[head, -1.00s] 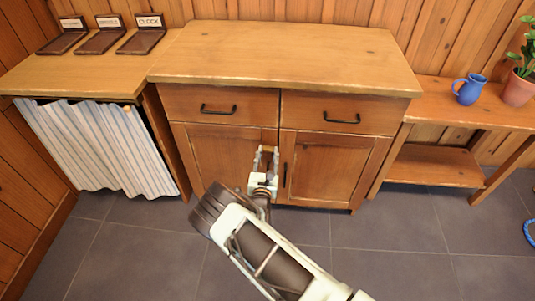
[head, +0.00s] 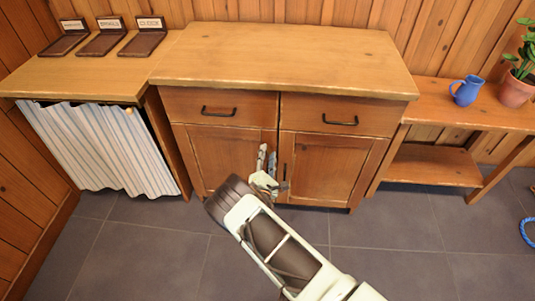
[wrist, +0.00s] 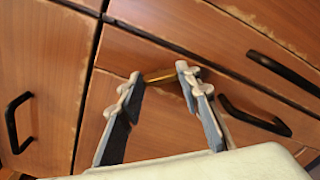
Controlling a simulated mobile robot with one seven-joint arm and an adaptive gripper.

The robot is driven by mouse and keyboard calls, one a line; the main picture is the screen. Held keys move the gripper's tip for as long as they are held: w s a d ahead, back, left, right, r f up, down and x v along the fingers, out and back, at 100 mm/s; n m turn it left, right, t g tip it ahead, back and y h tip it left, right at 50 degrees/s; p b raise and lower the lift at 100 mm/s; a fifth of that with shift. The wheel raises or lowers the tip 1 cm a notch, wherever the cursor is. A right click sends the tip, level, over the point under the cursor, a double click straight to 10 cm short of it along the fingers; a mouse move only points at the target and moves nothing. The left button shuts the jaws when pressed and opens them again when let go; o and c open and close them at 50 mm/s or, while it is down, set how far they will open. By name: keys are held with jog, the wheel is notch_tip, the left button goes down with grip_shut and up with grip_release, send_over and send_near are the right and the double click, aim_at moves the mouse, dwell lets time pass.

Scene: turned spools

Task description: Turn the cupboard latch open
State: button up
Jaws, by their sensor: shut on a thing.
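The cupboard (head: 235,155) has two drawers above two doors. The latch (wrist: 163,75) is a small brass bar on the cupboard front, seen in the wrist view. My gripper (wrist: 160,75) has one fingertip at each end of the brass bar and is shut on it. In the head view my gripper (head: 267,157) is at the cupboard front, near the seam between the doors and below the drawers. It is rolled to one side there and hides the latch.
Dark handles show on the drawers (head: 218,112) and on the right door (head: 284,172). A striped curtain (head: 95,145) hangs at left. A blue jug (head: 466,91) and potted plant (head: 516,88) stand on the right bench. Grey floor (head: 400,235) in front is clear.

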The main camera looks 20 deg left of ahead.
jog(key=m, duration=0.3)
jog(key=shift+m, duration=0.4)
jog(key=shift+m+p, duration=0.4)
jog(key=shift+m, duration=1.5)
jog(key=o, duration=1.2)
jog(key=shift+c, duration=0.2)
jog(key=v, duration=1.2)
